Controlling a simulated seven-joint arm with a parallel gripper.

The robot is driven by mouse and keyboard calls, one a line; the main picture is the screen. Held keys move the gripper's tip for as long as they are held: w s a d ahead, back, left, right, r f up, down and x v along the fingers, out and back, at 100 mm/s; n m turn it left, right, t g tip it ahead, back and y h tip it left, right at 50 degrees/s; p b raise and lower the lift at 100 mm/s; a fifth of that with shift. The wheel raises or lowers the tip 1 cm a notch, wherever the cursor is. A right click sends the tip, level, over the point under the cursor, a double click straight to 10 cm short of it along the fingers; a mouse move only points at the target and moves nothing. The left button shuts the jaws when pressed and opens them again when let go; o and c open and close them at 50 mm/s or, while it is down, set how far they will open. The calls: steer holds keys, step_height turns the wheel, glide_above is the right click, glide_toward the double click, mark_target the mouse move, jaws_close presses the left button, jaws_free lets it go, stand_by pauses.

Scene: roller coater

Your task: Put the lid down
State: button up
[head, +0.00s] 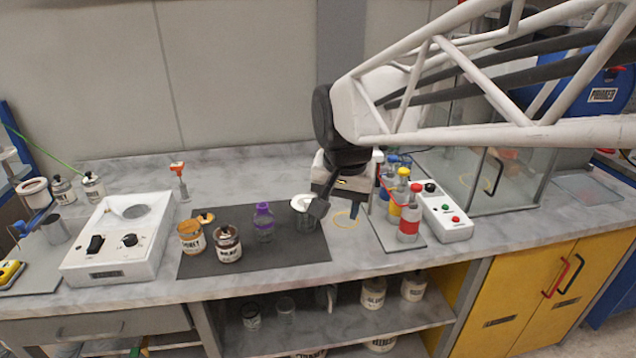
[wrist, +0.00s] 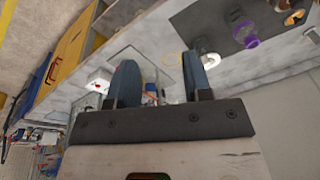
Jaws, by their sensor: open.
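My gripper (head: 320,205) is open, beside a grey see-through beaker (head: 306,222) at the right end of the dark mat. A pale round disc, possibly a lid (head: 304,202), shows at the beaker's top; I cannot tell whether it rests there. In the wrist view the gripper's two fingers (wrist: 160,85) stand apart with nothing between them, and the pale disc (wrist: 211,60) shows partly hidden beside the right finger. An orange lid-like piece (head: 205,218) lies behind an orange jar (head: 192,238), left of a brown jar (head: 229,245).
A purple bottle (head: 263,222) stands left of the beaker on the mat (head: 290,252). A yellow ring (head: 346,218) marks bare counter to its right. Colored-capped bottles (head: 408,220) and a white button box (head: 447,218) stand further right. A white device (head: 118,240) is at left.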

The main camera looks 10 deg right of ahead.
steer(key=s+d+f+n, duration=0.2)
steer(key=s, duration=0.5)
steer(key=s+d+f+n, duration=0.2)
steer(key=s+d, duration=0.1)
steer(key=s, duration=0.4)
steer(key=shift+s+f+n+t, duration=0.3)
steer(key=shift+s+f, duration=0.05)
